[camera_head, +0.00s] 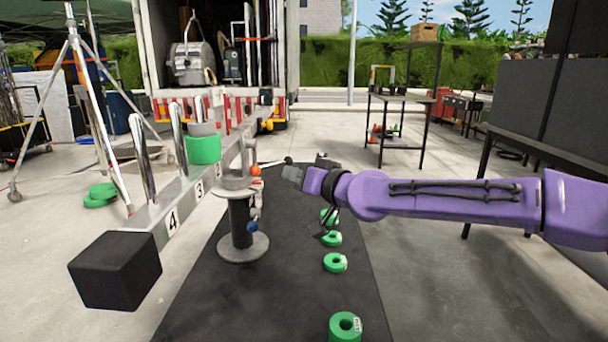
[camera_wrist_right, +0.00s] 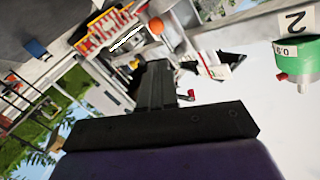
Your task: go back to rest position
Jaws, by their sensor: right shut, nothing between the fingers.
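My right arm, purple, reaches in from the right in the head view. Its dark gripper (camera_head: 292,172) is up in the air, just right of the numbered beam's stand (camera_head: 240,225). In the right wrist view the black fingers (camera_wrist_right: 157,80) are shut and hold nothing. My left gripper is in neither view. A green ring weight (camera_head: 203,150) sits on a peg of the grey beam (camera_head: 180,205), which bears the numbers 3 and 4. A green weight (camera_wrist_right: 292,62) also shows at the right of the wrist view, near a tag with the number 2.
A black block (camera_head: 115,270) is at the beam's near end. Several green rings lie beyond and below my right arm, one (camera_head: 345,327) near the front. More green rings (camera_head: 101,195) lie left. Dark panels (camera_head: 550,110) stand right, an open truck (camera_head: 215,50) behind.

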